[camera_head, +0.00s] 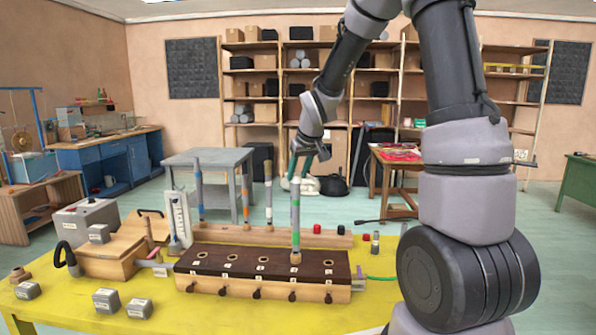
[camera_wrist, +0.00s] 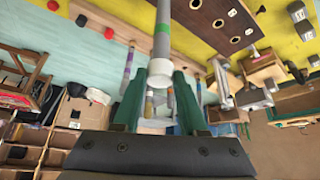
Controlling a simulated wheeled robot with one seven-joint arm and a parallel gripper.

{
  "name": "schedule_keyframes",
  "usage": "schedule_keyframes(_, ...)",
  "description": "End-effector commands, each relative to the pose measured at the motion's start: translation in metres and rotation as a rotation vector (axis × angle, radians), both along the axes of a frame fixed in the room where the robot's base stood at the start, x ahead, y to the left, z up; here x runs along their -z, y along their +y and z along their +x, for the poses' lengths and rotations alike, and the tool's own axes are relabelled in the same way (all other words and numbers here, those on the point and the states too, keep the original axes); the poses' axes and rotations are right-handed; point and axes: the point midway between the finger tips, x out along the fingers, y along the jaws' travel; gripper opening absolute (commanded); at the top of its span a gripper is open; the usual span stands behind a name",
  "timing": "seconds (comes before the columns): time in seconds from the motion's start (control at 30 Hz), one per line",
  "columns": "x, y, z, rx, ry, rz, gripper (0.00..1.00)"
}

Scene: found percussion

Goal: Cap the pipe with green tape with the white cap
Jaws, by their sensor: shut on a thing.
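The pipe with green tape (camera_head: 295,222) stands upright in a wooden collar on the dark-topped wooden block (camera_head: 225,257). In the wrist view the same grey pipe (camera_wrist: 162,42) comes down from the top edge, with its green band near that edge. The white cap (camera_wrist: 160,73) is between the green fingertips of my gripper (camera_wrist: 160,78), which is shut on it. The cap is in line with the pipe's end and appears to meet it; I cannot tell how far it is seated.
Other upright pipes, one with blue tape (camera_head: 200,190), stand in a rack behind the block. Grey boxes (camera_head: 106,300) and a wooden box (camera_head: 108,257) occupy the yellow table's left.

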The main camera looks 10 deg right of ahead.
Motion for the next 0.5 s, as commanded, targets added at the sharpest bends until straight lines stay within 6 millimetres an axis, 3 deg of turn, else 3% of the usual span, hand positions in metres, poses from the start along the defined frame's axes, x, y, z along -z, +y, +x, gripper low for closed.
schedule_keyframes(0.4,0.0096,0.0,0.0001,0.001,0.0,0.001,0.0)
schedule_keyframes(0.43,0.0098,-0.0001,0.0,0.001,0.0,0.001,0.45)
schedule_keyframes(0.5,0.0096,-0.0001,0.0001,0.001,0.0,0.001,0.72)
